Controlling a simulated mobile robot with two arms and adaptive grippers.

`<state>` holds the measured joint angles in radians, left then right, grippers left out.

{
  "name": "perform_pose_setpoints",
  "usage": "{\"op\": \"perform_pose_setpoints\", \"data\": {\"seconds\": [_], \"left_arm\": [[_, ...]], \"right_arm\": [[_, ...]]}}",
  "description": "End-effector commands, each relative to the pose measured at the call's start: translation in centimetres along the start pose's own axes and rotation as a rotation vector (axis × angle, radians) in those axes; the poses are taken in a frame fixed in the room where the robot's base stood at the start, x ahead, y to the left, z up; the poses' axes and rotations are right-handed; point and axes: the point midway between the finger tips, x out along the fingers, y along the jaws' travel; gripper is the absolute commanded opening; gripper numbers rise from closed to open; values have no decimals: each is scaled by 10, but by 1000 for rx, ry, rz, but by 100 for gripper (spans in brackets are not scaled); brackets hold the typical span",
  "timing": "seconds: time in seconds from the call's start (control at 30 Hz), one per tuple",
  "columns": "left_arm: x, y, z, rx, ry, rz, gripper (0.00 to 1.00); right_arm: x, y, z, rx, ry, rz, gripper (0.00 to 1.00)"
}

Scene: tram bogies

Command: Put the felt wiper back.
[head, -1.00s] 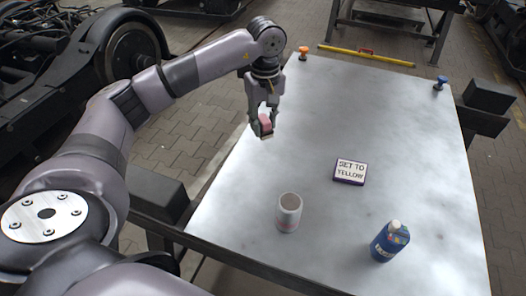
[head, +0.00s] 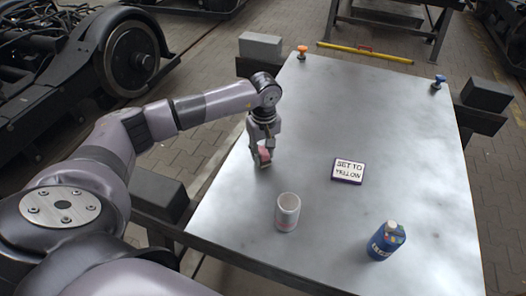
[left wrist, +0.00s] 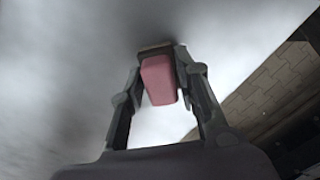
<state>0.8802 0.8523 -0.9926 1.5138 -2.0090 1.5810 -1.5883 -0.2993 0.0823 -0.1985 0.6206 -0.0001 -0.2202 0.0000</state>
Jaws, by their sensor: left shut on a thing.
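The felt wiper is a small block with a pink body and a darker pad. It shows in the head view (head: 265,156) and in the left wrist view (left wrist: 158,80). My left gripper (head: 261,153) is shut on it, above the left part of the grey metal table (head: 370,110). In the left wrist view the fingers (left wrist: 160,85) press the wiper from both sides, its dark pad facing the table. I cannot tell whether the pad touches the tabletop. My right gripper is not in view.
A white cup (head: 288,212) stands near the front edge. A blue bottle (head: 386,241) stands at front right. A sign reading "SET TO YELLOW" (head: 348,171) lies mid-table. An orange knob (head: 302,52) and a blue knob (head: 438,82) sit at the far corners.

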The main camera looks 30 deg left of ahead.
Motion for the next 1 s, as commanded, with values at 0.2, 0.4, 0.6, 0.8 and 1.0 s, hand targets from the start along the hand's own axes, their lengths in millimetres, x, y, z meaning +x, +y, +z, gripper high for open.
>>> {"op": "perform_pose_setpoints", "data": {"seconds": [0.2,0.4,0.6,0.8,1.0], "left_arm": [[3,0,0,0,0,1,32],[2,0,0,0,0,0,45],[2,0,0,0,0,0,50],[0,0,0,0,0,0,50],[-24,1,-1,2,2,5,50]], "right_arm": [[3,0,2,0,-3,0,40],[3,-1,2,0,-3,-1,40],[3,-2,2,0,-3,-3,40],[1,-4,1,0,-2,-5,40],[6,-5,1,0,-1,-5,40]]}}
